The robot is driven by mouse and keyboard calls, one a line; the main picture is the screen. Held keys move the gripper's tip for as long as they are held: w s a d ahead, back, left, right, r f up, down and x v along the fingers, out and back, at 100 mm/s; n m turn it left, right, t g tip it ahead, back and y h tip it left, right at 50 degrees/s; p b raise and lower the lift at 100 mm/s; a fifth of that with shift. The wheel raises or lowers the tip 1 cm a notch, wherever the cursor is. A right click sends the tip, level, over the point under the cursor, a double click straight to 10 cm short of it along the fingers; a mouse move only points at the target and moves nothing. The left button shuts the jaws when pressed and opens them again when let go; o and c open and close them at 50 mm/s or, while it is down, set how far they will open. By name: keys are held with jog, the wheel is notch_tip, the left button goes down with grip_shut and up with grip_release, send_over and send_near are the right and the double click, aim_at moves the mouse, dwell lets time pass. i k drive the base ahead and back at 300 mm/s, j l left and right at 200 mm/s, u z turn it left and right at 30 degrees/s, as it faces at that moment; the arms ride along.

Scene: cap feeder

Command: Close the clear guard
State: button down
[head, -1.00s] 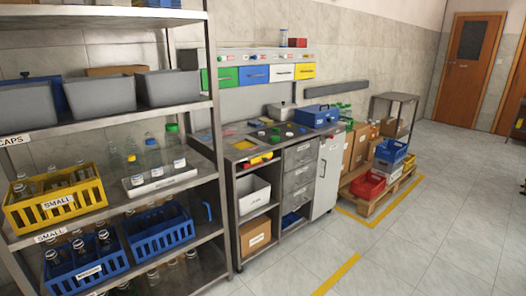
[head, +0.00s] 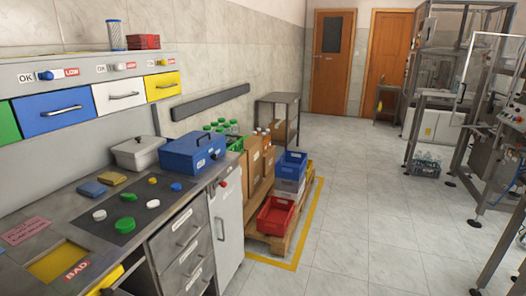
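No part of my arm or gripper shows in the head view. Metal-framed machines (head: 447,60) stand along the right side of the head view, and the nearer one (head: 508,130) is cut off by the right edge.
A workbench (head: 50,215) with loose caps and a blue toolbox (head: 193,152) fills the left. Beyond it a pallet (head: 290,232) bears a red crate (head: 274,215) and boxes. A crate of bottles (head: 425,167) sits on the floor near the machines. The middle floor is clear.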

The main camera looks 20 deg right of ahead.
aim_at(473, 34)
jog(key=i+l+z, duration=0.25)
jog(key=i+z, duration=0.15)
jog(key=i, duration=0.2)
jog(key=i+z, duration=0.4)
jog(key=i, duration=0.25)
jog(key=i+j+z, duration=0.1)
jog(key=i+z, duration=0.3)
jog(key=i, duration=0.25)
jog(key=i+l, duration=0.1)
jog(key=i, duration=1.8)
